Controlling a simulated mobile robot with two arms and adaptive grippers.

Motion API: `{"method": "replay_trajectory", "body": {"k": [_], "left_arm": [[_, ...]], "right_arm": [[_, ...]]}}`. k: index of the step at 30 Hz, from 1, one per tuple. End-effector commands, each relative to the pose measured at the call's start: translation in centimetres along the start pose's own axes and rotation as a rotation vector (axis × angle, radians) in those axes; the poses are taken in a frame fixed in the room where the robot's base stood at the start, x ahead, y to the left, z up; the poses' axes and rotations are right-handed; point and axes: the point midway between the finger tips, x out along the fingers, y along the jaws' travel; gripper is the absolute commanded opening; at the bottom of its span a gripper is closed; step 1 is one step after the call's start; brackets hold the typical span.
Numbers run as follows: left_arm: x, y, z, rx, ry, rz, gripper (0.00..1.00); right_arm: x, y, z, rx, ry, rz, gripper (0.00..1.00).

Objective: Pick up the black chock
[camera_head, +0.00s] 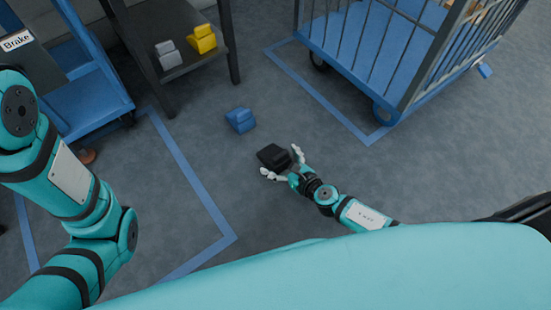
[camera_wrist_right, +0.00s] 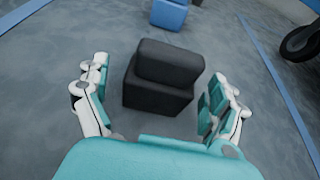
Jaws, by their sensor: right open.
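The black chock (camera_head: 272,155) lies on the grey floor in the middle of the head view. My right gripper (camera_head: 283,161) is open, with one finger on each side of the chock's near part. In the right wrist view the black chock (camera_wrist_right: 162,78) stands between the two spread fingers of the right gripper (camera_wrist_right: 158,100), with gaps on both sides. My left arm comes in at the left of the head view, but its gripper is out of view.
A blue chock (camera_head: 240,120) lies on the floor beyond the black one. Grey (camera_head: 168,54) and yellow (camera_head: 201,39) chocks sit on a dark shelf (camera_head: 190,65). A blue cage trolley (camera_head: 375,50) stands at upper right. A blue cart (camera_head: 85,100) stands at left. Floor around the black chock is clear.

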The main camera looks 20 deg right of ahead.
Motion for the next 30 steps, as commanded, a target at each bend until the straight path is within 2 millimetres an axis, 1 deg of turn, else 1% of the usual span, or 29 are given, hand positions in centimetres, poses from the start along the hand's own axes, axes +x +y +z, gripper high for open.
{"method": "replay_trajectory", "body": {"k": [1,3,6,14,17,30], "left_arm": [[-0.2,0.1,-0.1,0.0,0.0,0.0,0.4],[-0.7,0.1,-0.2,0.0,0.001,0.001,0.4],[-0.9,0.2,-0.3,0.0,0.001,0.001,0.4],[-0.8,0.2,-0.3,0.0,0.0,0.0,0.4],[-0.8,0.2,-0.3,0.0,0.0,0.0,0.4],[-0.8,0.2,-0.2,0.0,-0.001,0.0,0.4]], "right_arm": [[1.0,-0.1,0.3,0.0,-0.003,0.001,0.94],[2.0,-0.1,0.0,-0.001,-0.001,0.001,0.94],[2.9,-0.1,0.1,0.001,0.0,0.001,0.94],[3.0,0.0,0.2,0.0,0.001,0.001,0.94],[3.0,-0.1,0.2,0.0,0.001,0.001,0.82],[3.0,-0.1,0.1,0.001,0.001,0.001,0.25]]}}
